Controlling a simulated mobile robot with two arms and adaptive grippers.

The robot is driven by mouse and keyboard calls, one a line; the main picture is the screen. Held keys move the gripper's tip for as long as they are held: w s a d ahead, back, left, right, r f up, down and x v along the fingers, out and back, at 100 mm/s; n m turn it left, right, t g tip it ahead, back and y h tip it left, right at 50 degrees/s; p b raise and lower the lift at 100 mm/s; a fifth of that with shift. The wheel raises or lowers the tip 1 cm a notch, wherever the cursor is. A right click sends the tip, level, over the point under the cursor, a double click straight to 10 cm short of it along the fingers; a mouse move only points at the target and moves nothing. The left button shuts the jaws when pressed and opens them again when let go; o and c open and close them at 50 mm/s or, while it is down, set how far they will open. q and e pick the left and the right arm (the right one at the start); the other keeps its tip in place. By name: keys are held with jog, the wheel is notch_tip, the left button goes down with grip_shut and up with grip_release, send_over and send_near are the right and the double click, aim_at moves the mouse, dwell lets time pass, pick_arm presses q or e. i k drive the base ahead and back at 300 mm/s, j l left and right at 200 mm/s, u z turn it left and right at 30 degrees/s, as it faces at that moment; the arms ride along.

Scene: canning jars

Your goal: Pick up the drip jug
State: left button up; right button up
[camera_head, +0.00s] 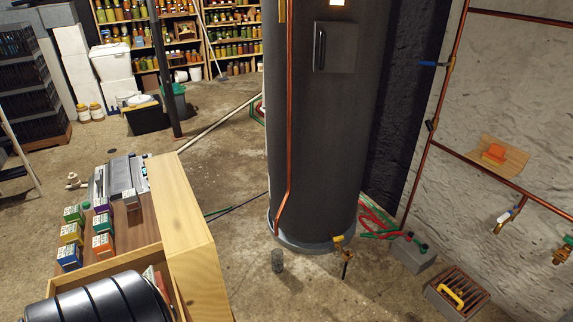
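I cannot tell for sure which thing is the drip jug. A small grey cup-like vessel (277,261) stands upright on the concrete floor, in front of the tall grey tank (322,150) and left of its brass drain tap (338,240). It stands apart from the tank. A grey block-like container (411,253) with green on top sits on the floor to the right of the tap. Neither of my grippers shows in the head view.
A wooden cabinet (190,210) with an open drawer and small coloured boxes (72,256) stands at left. A floor grate (458,292) with a yellow handle lies at right. Hoses (375,222) lie by the tank. Copper pipes run along the right wall. Front middle floor is clear.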

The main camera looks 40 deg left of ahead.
aim_at(277, 254)
jog(key=i+u, duration=0.1)
jog(key=u, duration=0.3)
jog(key=i+u, duration=0.1)
jog(key=u, duration=0.3)
jog(key=i+u, duration=0.1)
jog(key=u, duration=0.25)
jog(key=i+l+u, duration=0.1)
jog(key=u, duration=0.3)
